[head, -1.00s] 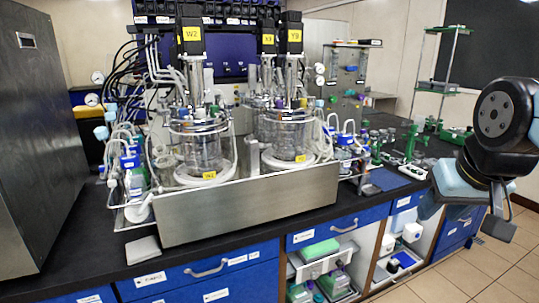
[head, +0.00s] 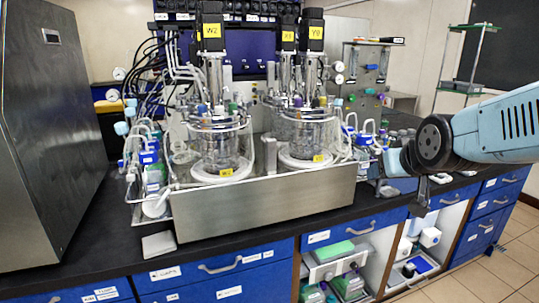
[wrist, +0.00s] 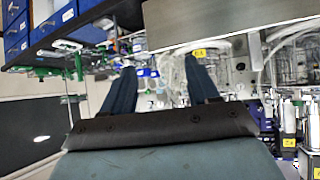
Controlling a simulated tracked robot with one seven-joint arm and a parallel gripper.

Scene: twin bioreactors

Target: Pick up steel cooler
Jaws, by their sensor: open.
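I cannot tell for sure which part is the steel cooler. A small grey metal upright (head: 270,155) stands between the two glass vessels and may be it. The left vessel (head: 218,150) and the right vessel (head: 304,135) stand behind a long steel front panel (head: 265,207), with steel tubes rising from their lids. My gripper (wrist: 161,70) is open, with two dark fingers apart and nothing held between them. In the head view it is at the right, mostly hidden by my wrist, right of the steel panel. The wrist view looks upside down.
A tall steel cabinet (head: 50,120) stands at the left. Bottles and tubing (head: 150,170) crowd the panel's left end. A green-shelved stand (head: 468,60) is at the back right. Blue drawers (head: 225,265) and open shelves lie below the black bench edge. A grey pad (head: 158,245) lies at the front.

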